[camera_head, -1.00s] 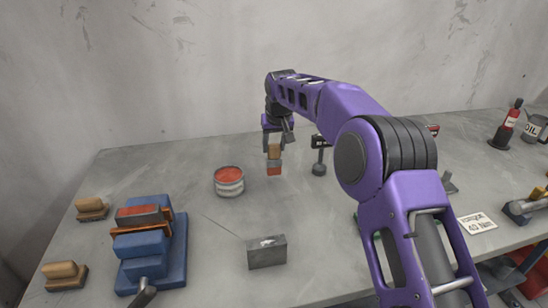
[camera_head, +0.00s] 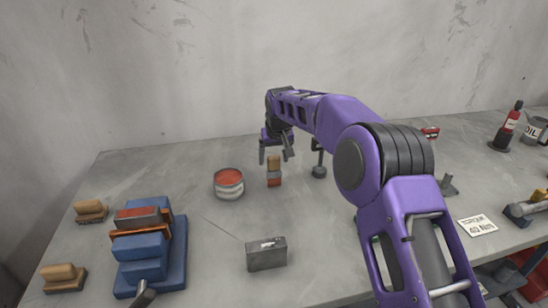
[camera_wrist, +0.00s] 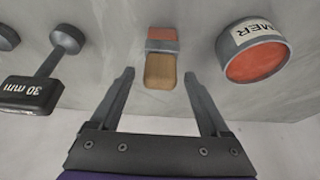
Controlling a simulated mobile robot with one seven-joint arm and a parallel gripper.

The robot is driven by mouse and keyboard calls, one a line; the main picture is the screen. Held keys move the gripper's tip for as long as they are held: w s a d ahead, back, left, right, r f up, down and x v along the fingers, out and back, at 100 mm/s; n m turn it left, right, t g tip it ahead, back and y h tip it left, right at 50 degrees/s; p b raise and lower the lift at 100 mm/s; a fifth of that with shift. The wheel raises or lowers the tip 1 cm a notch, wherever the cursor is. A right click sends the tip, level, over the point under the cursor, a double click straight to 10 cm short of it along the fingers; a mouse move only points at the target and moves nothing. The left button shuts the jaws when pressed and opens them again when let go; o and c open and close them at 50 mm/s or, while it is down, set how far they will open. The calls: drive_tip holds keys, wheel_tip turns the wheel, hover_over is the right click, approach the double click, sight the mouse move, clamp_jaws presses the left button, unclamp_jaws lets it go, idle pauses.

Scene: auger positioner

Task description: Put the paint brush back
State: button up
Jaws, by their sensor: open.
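The paint brush (camera_head: 274,170) has a wooden handle, a grey band and red bristles. It stands upright, bristles down, on the grey bench, just right of an open paint can (camera_head: 229,184) with red paint. My gripper (camera_head: 274,160) is open, with one finger on each side of the brush's handle. In the wrist view, the brush (camera_wrist: 161,60) lies between and beyond the two fingertips (camera_wrist: 159,75), with a clear gap on both sides. The can (camera_wrist: 254,52), with lettering on its label, is to the right there.
A black tool marked 30 mm (camera_wrist: 32,94) stands left of the brush in the wrist view. A grey block (camera_head: 267,254) lies in front. A blue fixture (camera_head: 145,250) with a red-topped block and two wooden-handled items (camera_head: 91,210) are at left. Bench between can and block is clear.

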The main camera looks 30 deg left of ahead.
drive_tip(key=v, duration=1.2)
drive_tip(key=shift+w+r, duration=0.1)
drive_tip(key=shift+r, duration=0.05)
